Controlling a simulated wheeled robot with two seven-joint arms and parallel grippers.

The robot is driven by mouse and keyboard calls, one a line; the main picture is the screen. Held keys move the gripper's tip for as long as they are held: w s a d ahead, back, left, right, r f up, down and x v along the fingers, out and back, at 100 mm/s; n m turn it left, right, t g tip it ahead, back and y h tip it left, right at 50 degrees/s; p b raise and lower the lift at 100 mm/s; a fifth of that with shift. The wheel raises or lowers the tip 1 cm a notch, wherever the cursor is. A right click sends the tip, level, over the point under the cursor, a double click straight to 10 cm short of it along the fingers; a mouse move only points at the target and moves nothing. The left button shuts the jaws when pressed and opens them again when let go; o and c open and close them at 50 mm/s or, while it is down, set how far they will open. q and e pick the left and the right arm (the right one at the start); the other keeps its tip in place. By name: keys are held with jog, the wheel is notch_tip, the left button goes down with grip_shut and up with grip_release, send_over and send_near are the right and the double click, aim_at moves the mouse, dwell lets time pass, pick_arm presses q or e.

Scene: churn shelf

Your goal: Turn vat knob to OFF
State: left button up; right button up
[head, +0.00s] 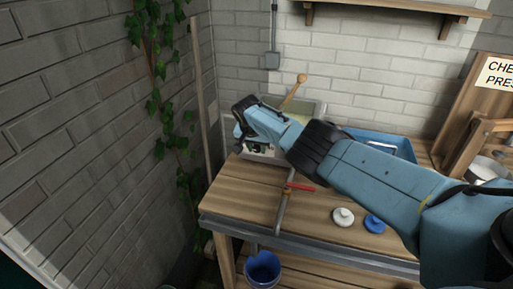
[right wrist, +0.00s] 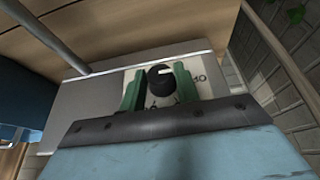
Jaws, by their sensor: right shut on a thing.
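The vat (head: 312,108) is a pale metal box at the back left of the wooden bench, with a wooden handle (head: 294,92) sticking up from it. My right arm reaches across in front of it, and my right gripper (head: 243,140) is at its front side. In the right wrist view, the black vat knob (right wrist: 160,80) sits on a light dial plate between the green fingers of my right gripper (right wrist: 159,90), which is shut on it. A white pointer mark shows on the knob, and a "10" is printed to its right. Other dial marks are partly hidden. My left gripper is out of view.
A pipe with a red lever (head: 300,187) stands at the bench's front, above a blue bucket (head: 263,268). A white lid (head: 343,217), a blue lid (head: 375,223) and a blue tray (head: 385,143) are on the bench (head: 245,190). A wooden press (head: 480,130) stands at right.

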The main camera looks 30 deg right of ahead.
jog(key=o, duration=1)
jog(key=shift+c, duration=0.2)
jog(key=shift+s+a+r+p, duration=0.1)
jog(key=shift+a+r+p, duration=0.05)
jog(key=shift+r+p, duration=0.5)
jog(key=p+v, duration=0.4)
jog(key=v, duration=0.8)
jog(key=shift+f, duration=0.1)
